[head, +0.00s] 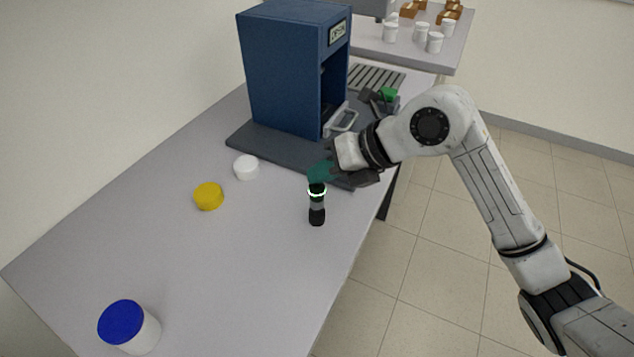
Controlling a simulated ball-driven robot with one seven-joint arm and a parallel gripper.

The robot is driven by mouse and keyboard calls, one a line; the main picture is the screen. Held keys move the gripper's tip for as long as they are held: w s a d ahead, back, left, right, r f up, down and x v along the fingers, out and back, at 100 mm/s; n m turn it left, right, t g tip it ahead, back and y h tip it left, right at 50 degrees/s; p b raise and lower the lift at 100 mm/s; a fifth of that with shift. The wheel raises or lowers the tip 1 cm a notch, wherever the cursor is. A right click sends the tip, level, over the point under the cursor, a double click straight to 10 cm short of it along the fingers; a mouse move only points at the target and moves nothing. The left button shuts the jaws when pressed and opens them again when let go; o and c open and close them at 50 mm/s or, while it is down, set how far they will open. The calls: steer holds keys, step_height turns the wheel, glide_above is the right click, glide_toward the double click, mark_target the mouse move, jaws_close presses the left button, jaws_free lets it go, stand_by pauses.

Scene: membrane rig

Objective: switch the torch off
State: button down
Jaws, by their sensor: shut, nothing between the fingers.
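The torch (317,212) is a small black and grey cylinder standing upright on the grey table, near its right edge. A bright white ring, which looks lit, circles it near its top. My gripper (319,174) reaches in from the right with its teal fingers just above and behind the torch's top. The fingers are shut with nothing between them. I cannot tell whether they touch the torch; its very top is partly unclear against them.
A blue cabinet (280,72) stands on a dark base plate (262,146) behind my gripper. A white lid (246,167), a yellow lid (209,196) and a blue-topped white jar (140,330) stand to the left. The table (250,275) is clear in front of the torch.

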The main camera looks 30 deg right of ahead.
stand_by(0.3)
steer(key=shift+r+p, duration=0.45)
steer(key=shift+r, duration=0.35)
step_height(320, 180, up, 6)
steer(key=p, duration=0.4)
steer(key=c, duration=1.8)
jaws_free()
